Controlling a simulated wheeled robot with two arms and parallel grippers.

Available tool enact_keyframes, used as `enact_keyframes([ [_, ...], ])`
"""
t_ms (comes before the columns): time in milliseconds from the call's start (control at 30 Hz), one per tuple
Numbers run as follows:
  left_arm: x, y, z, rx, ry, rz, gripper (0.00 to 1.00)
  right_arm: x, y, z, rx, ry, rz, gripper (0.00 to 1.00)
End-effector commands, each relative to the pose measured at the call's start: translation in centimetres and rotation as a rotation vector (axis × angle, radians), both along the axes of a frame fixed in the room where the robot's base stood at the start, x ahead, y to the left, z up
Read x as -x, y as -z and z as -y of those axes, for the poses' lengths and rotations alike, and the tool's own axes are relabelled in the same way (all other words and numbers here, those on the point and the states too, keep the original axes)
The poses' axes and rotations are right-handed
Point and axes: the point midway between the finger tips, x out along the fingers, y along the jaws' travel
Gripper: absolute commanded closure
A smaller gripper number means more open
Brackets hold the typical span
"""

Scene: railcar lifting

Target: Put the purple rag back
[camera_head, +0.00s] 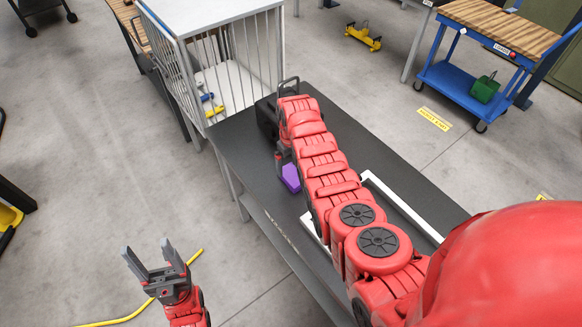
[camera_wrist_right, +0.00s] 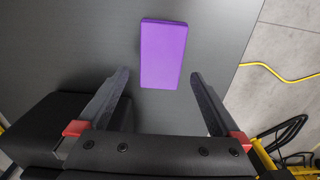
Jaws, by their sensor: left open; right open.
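The purple rag (camera_head: 291,177), a flat block-like piece, lies on the dark table (camera_head: 240,140) near its left edge. In the right wrist view the rag (camera_wrist_right: 163,50) lies just ahead of the fingertips, centred between them. My right gripper (camera_head: 285,158) points down close to the rag; in its wrist view (camera_wrist_right: 160,74) it is open and empty. Much of it is hidden by my red arm in the head view. My left gripper (camera_head: 146,246) is open and empty over the floor, left of the table.
A black case (camera_head: 267,117) stands on the table behind my right gripper. A white frame (camera_head: 403,207) lies partly under my right arm. A white barred cage (camera_head: 262,55) stands beyond the table. A blue cart (camera_head: 455,83) is at the far right. A yellow cable (camera_head: 127,316) lies on the floor.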

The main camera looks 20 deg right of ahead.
Motion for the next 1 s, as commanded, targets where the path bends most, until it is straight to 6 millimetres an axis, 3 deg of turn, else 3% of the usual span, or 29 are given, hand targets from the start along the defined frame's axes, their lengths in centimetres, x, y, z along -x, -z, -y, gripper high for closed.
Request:
enact_keyframes([
  [533, 0.0, 2.4, 0.0, 0.0, 0.0, 0.0, 0.36, 0.1, -7.0, 0.0, 0.001, -0.001, 0.0, 0.0],
  [1000, 0.0, 2.4, 0.0, 0.0, 0.0, 0.0, 0.36, 0.2, -7.7, 0.0, 0.0, -0.001, -0.001, 0.0],
])
